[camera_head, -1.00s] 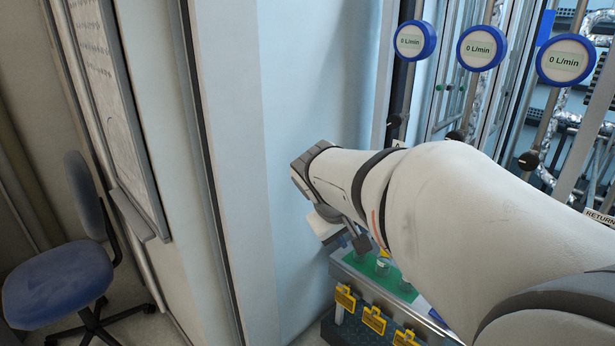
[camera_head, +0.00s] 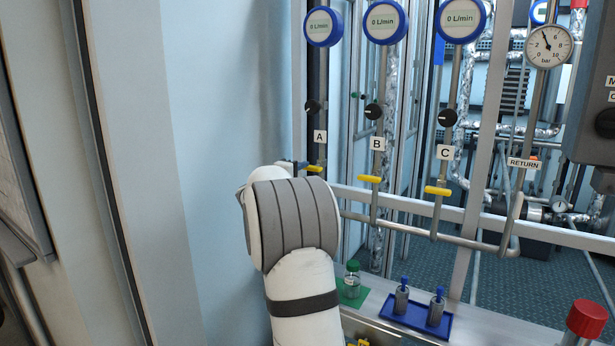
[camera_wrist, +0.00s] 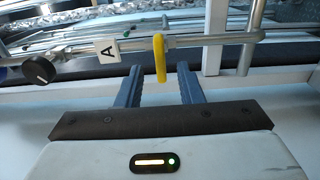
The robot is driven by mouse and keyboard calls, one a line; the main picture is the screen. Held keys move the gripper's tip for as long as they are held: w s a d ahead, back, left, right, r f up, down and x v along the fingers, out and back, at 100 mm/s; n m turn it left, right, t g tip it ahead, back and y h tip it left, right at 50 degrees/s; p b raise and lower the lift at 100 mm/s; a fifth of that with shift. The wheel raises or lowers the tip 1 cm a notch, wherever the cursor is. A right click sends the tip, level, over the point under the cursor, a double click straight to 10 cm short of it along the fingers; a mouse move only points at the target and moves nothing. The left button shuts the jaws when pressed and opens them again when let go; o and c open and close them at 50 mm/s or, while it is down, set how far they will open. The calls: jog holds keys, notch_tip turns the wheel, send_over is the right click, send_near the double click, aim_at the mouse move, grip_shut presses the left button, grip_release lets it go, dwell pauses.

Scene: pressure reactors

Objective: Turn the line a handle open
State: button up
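The line A handle (camera_wrist: 159,58) is yellow and sits on a metal pipe beside the white A label (camera_wrist: 107,52) in the wrist view. There it stands across the pipe, which runs sideways in that picture. My gripper (camera_wrist: 158,72) is open, its two blue fingers on either side of the handle's near end, with gaps showing; I cannot tell whether either touches it. In the head view the line A handle (camera_head: 314,168) shows as a small yellow piece under the A label, partly hidden by my arm. My fingers are mostly hidden there.
Lines B and C have yellow handles (camera_head: 370,179) (camera_head: 437,190) to the right. A black knob (camera_head: 312,107) sits above label A. Below are a green-capped bottle (camera_head: 352,280) and a blue tray (camera_head: 413,315) with two small vessels. A wall stands close at left.

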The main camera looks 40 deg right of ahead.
aim_at(310, 170)
jog(key=x, duration=0.6)
jog(key=shift+c, duration=0.4)
grip_shut()
